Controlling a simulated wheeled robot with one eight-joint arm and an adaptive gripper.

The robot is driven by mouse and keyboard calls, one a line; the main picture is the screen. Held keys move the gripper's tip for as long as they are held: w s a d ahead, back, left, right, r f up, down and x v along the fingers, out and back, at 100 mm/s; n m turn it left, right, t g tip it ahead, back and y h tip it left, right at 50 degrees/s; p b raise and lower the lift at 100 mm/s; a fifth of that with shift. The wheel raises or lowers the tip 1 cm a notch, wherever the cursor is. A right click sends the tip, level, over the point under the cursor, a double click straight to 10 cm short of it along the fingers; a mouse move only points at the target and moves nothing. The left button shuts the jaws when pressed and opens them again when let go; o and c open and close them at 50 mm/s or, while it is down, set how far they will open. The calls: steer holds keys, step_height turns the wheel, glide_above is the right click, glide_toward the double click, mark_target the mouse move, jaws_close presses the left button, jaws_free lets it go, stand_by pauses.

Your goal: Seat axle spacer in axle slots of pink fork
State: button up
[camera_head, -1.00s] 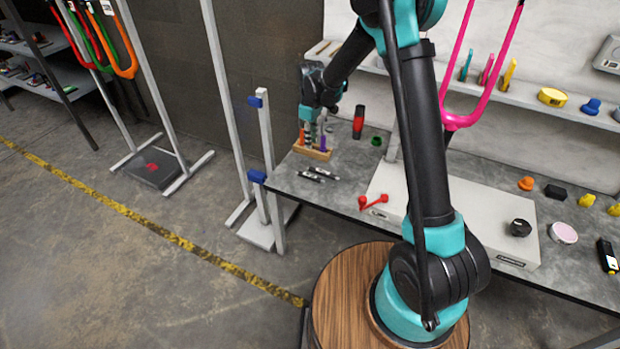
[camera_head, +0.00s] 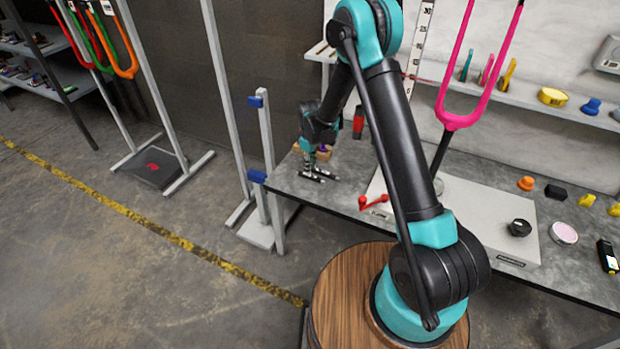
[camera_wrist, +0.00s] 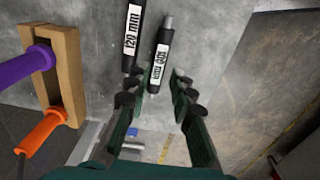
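The pink fork (camera_head: 453,121) stands with its legs pointing up on a dark post above the bench. Two dark axle spacers lie on the bench. In the wrist view one is labelled 120 mm (camera_wrist: 131,38), and a shorter one (camera_wrist: 160,58) has a label that looks like 100 mm. My gripper (camera_wrist: 157,88) is open and empty, its fingers pointing at the spacers; the shorter one lies ahead of the gap between the fingertips. In the head view my gripper (camera_head: 309,168) is low over the bench's left end, at the spacers (camera_head: 322,173). The fork's slots are too small to make out.
A wooden block (camera_wrist: 68,75) with purple and orange-handled tools stands left of the spacers. A blue-clamped stand (camera_head: 268,150) stands off the bench's left end.

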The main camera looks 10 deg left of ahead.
step_height(320, 180, down, 4)
steer(key=shift+w+f, duration=0.1)
jaws_close()
stand_by(0.5)
step_height(320, 180, up, 20)
steer(key=s+d+f+m, duration=0.1)
steer(key=d+m, duration=0.3)
steer(key=d, duration=0.5)
steer(key=s+d+f+m, duration=0.1)
steer(key=d+f+m, duration=0.2)
steer(key=d, duration=0.6)
steer(key=s+d+f+m, duration=0.1)
steer(key=d+f+m, duration=0.1)
steer(key=d+m, duration=0.5)
steer(key=d, duration=0.3)
steer(key=shift+f, duration=0.3)
